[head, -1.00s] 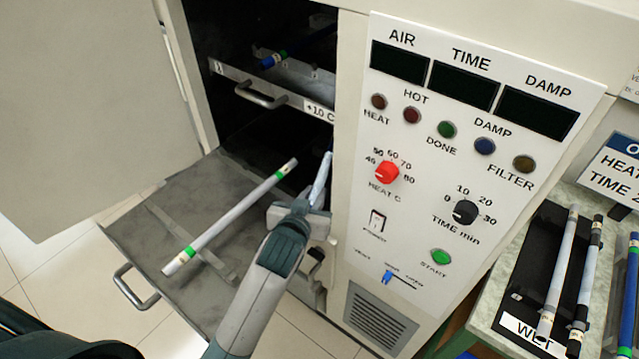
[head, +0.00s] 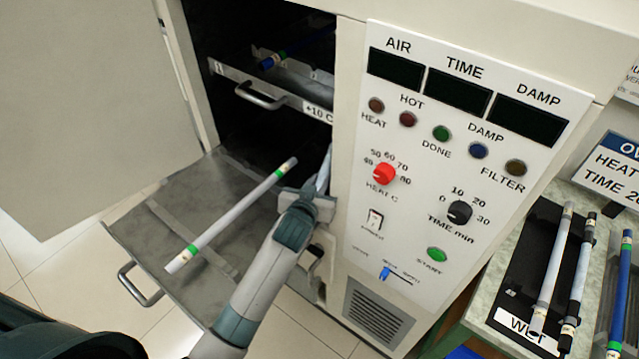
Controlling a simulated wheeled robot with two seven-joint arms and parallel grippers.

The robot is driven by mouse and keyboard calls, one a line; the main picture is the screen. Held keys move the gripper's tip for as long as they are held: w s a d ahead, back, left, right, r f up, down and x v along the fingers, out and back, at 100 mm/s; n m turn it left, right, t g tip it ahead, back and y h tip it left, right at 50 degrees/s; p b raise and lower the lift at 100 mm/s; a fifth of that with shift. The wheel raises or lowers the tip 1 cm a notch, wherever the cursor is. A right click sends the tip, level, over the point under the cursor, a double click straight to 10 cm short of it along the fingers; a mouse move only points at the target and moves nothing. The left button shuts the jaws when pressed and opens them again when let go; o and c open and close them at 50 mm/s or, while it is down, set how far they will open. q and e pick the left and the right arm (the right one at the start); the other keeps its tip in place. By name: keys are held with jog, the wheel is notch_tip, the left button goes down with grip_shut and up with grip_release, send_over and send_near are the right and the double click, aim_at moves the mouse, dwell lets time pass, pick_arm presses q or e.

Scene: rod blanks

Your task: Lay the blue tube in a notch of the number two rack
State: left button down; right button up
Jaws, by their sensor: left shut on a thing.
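My left gripper (head: 311,192) is at the right side of the pulled-out lower rack (head: 135,232), beside the dark oven opening. It is shut on a slim, pale bluish tube (head: 324,168), mostly hidden by the gripper and the oven's front edge; I cannot tell its full colour. A white tube with a green band (head: 232,213) lies across the lower rack's strips, its far end close to the gripper. A dark blue tube with a green band (head: 268,62) lies on the upper rack (head: 275,98) inside the oven. I cannot clearly read the rack numbers. My right gripper is not in view.
The oven door (head: 85,110) stands open at left. The control panel (head: 440,200) is right of the opening. A black tray marked WET (head: 560,225) holds tubes on the bench at right, with another blue tube (head: 618,290) beside it.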

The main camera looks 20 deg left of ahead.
pick_arm(q)
jog(key=shift+f, duration=0.5)
jog(key=shift+f, duration=0.65)
jog(key=c, duration=1.6)
grip_release()
jog(key=shift+r, duration=0.15)
jog(key=shift+r, duration=0.6)
jog(key=b+v, duration=0.2)
jog(key=v, duration=1)
jog(key=shift+a+f, duration=0.1)
